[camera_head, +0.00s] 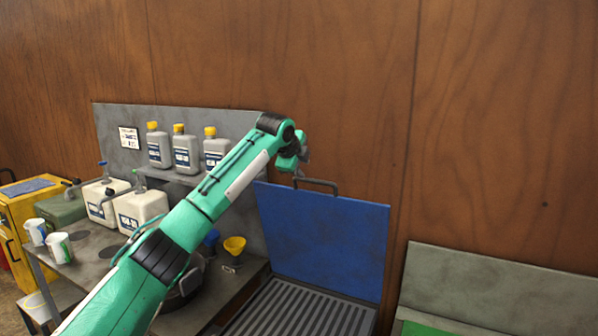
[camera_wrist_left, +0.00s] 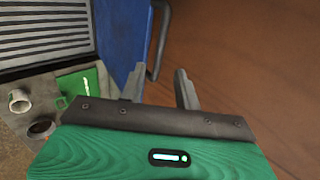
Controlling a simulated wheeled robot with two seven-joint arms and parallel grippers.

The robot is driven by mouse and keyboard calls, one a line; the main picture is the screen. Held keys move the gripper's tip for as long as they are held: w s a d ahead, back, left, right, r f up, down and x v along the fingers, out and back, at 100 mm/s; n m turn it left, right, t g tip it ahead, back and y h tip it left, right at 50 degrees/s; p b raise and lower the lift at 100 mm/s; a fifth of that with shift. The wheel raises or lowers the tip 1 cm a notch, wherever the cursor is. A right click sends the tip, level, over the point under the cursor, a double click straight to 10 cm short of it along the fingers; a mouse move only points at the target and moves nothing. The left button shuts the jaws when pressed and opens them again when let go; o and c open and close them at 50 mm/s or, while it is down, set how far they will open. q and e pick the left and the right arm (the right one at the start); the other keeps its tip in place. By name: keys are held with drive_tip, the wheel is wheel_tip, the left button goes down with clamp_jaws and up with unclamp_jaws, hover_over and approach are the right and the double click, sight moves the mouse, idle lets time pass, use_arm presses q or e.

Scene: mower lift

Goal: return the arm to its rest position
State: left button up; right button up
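My left arm (camera_head: 200,205) reaches up from the lower left of the head view, and its gripper (camera_head: 301,168) is at the top edge of the raised blue lid (camera_head: 330,237). In the left wrist view the two grey fingers of this gripper (camera_wrist_left: 160,69) stand apart with nothing held between them. The lid's dark handle (camera_head: 318,184) is close by. It also shows in the left wrist view (camera_wrist_left: 157,45), just past the fingertips; I cannot tell whether they touch it. My right gripper is out of view.
A slatted tray (camera_head: 298,312) lies below the lid. Left of it a grey bench (camera_head: 240,283) carries jugs (camera_head: 140,207), cups (camera_head: 58,247) and a yellow funnel (camera_head: 235,246). A shelf of grey bottles (camera_head: 185,155) is behind my arm. A wooden wall (camera_head: 500,130) closes the back.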

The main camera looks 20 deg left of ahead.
use_arm(q)
drive_tip(key=shift+v, duration=1.05)
